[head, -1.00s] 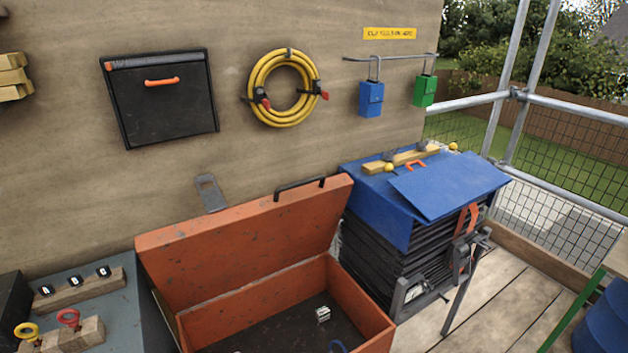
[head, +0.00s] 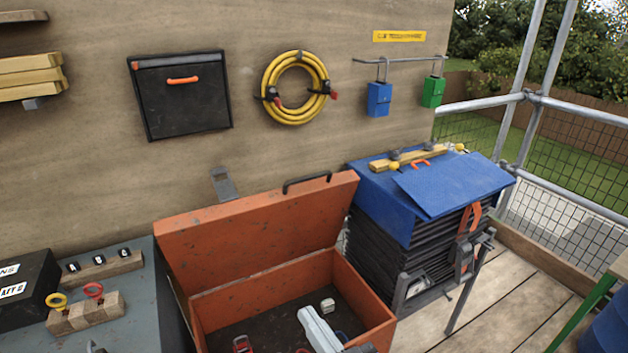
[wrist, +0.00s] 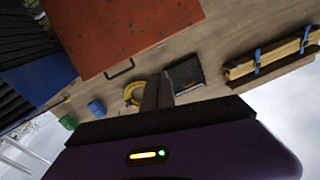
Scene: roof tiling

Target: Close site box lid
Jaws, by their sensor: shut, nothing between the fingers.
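The orange site box (head: 365,298) stands open at the lower middle of the head view. Its lid (head: 255,232) is raised and leans back towards the plywood wall, with a black handle (head: 306,181) on its top edge. In the wrist view, which looks upside down, the lid (wrist: 125,30) fills the upper middle with its handle (wrist: 119,69) at the edge. My gripper (wrist: 158,90) is shut and empty, apart from the lid and handle.
Inside the box lie a small whitish block (head: 327,305) and a red item (head: 242,344). A blue-covered stack (head: 385,195) stands close on the right. A grey bench (head: 150,315) with wooden holders is on the left. A metal bracket (head: 224,184) is on the wall behind the lid.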

